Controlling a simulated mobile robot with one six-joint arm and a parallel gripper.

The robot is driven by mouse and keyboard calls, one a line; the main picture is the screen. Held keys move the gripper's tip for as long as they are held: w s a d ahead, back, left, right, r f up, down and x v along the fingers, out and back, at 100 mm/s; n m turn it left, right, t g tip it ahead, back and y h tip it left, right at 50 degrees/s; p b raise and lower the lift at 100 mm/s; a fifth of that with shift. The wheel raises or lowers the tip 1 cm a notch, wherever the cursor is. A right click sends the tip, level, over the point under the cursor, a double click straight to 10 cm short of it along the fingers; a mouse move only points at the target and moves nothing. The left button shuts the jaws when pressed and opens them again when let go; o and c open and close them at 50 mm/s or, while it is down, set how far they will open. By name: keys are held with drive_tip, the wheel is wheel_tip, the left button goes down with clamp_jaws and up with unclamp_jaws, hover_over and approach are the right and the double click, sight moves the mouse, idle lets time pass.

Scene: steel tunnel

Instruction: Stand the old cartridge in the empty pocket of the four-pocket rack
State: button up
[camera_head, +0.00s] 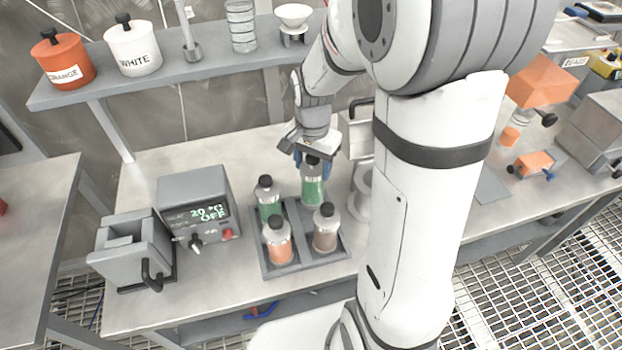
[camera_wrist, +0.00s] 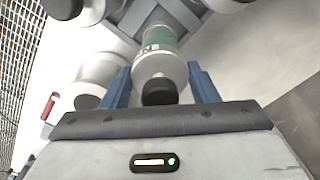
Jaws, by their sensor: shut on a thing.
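The four-pocket rack (camera_head: 345,250) is a grey tray on the bench, and part of it shows at the top of the wrist view (camera_wrist: 128,20). It holds a green cartridge (camera_head: 269,203) at back left, an orange one (camera_head: 279,246) at front left and a brown one (camera_head: 325,236) at front right. My gripper (camera_head: 312,165) is shut on another green cartridge (camera_head: 313,187), black cap up, at the back right pocket. In the wrist view, blue fingers flank this cartridge (camera_wrist: 160,62). I cannot tell whether its base is inside the pocket; it looks nearly upright.
A heater box (camera_head: 196,207) reading 20 °C OFF and a grey block with a black handle (camera_head: 133,248) stand left of the rack. A white round-based device (camera_head: 361,190) is close on the right. A shelf (camera_head: 205,65) with orange and white pots runs above the back.

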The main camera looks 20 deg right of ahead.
drive_tip(key=shift+f, duration=1.95)
drive_tip(key=shift+f, duration=0.15)
drive_tip(key=o, duration=1.6)
drive_tip(key=shift+c, duration=0.2)
